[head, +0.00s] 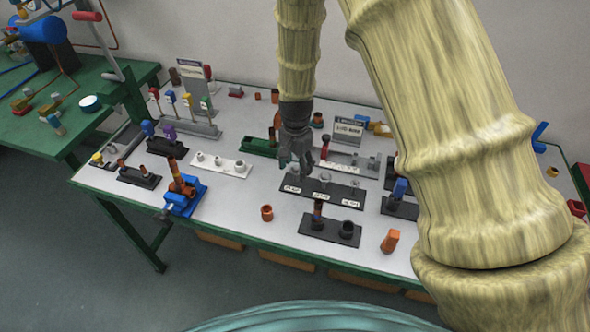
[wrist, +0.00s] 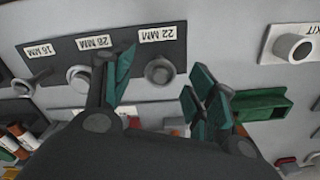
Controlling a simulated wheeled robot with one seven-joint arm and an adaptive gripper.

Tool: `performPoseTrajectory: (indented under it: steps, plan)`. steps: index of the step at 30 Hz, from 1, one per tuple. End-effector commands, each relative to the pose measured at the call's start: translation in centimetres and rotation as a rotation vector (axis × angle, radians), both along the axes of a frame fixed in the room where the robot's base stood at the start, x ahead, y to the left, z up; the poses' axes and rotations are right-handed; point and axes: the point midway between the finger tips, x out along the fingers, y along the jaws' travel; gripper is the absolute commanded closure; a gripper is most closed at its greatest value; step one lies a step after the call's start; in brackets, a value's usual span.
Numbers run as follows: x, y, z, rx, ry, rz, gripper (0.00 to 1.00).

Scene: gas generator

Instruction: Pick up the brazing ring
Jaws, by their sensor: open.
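A dark plate (head: 335,195) on the table carries three small round ring-like pieces, each beside a white size label. I cannot tell which is the brazing ring. My gripper (head: 300,167) points down over the plate's left end in the head view. In the wrist view my gripper (wrist: 161,80) is open and empty, its fingers either side of the 22 MM piece.
A white plate with fittings (head: 220,164) and a green tray (head: 259,147) stand left of my gripper. A black holder (head: 330,230) with upright pieces stands in front, with a copper cup (head: 267,213) nearby. My arm hides the table's right part.

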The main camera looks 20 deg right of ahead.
Motion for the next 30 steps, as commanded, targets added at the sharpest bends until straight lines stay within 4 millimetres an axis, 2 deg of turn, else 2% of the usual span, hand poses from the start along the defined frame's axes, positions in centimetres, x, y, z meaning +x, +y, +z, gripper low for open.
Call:
performPoseTrajectory:
  steps: [2, 3, 9, 23, 30]
  plan:
    - [0.0, 0.0, 0.0, 0.000, 0.000, 0.000, 0.43]
    - [0.0, 0.0, 0.0, 0.000, 0.000, 0.000, 0.47]
    - [0.0, 0.0, 0.0, 0.000, 0.000, 0.000, 0.77]
    - [0.0, 0.0, 0.2, 0.000, -0.001, -0.001, 0.77]
    - [0.1, 0.0, 2.1, -0.001, -0.004, -0.001, 0.77]
